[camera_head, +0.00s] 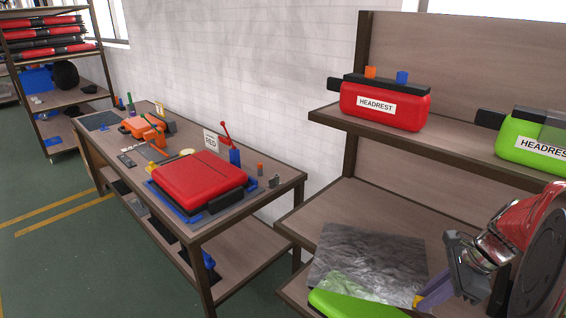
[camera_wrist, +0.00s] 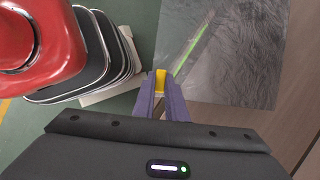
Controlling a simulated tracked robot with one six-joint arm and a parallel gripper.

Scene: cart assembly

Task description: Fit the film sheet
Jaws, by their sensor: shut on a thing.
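The film sheet (camera_head: 368,262) is a grey, wrinkled, shiny, partly see-through square in the lower right of the head view. It hangs flat above or against the lower shelf of the rack. My gripper (camera_head: 421,299) is at its near right corner, shut on it, with a yellow piece at the fingertips. In the wrist view the purple fingers (camera_wrist: 160,84) close at the sheet's corner, and the sheet (camera_wrist: 232,55) spreads up and right. The yellow piece shows between the fingers. A red seat part (camera_head: 200,180) lies in a blue holder on the workbench.
A green part (camera_head: 350,304) is partly visible below the sheet. The rack's upper shelf bears a red headrest (camera_head: 385,105) and a green headrest (camera_head: 535,150). Green floor (camera_head: 60,255) is open at left.

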